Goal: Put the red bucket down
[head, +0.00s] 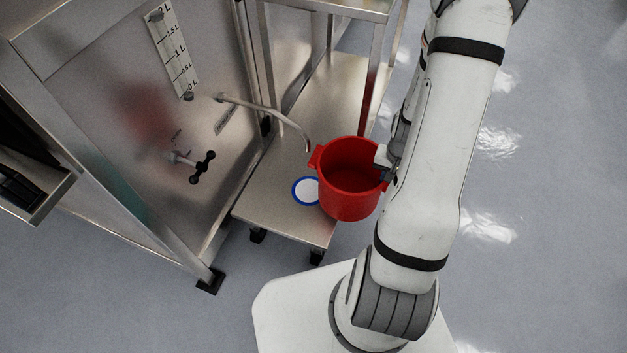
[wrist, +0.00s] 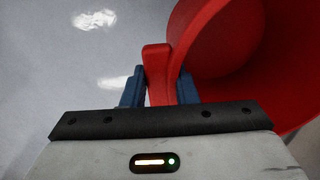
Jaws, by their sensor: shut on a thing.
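The red bucket (head: 350,196) is upright above or at the right edge of the low metal shelf (head: 272,192) in the head view. I cannot tell whether it touches the shelf. Its inside looks empty. My gripper (head: 385,160) is at the bucket's right side, partly hidden by my arm. In the wrist view, the blue fingers of my gripper (wrist: 158,88) are shut on the bucket's red side handle (wrist: 157,72), and the bucket wall (wrist: 215,85) fills the right. A white disc with a blue rim (head: 306,191) lies on the shelf, just left of the bucket and partly covered by it.
A thin metal spout (head: 270,112) curves from the steel panel and ends just above and left of the bucket. A black-handled valve (head: 202,167) and a litre scale (head: 173,52) are on the panel. Steel frame posts (head: 376,65) stand behind. Open floor (head: 540,200) lies to the right.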

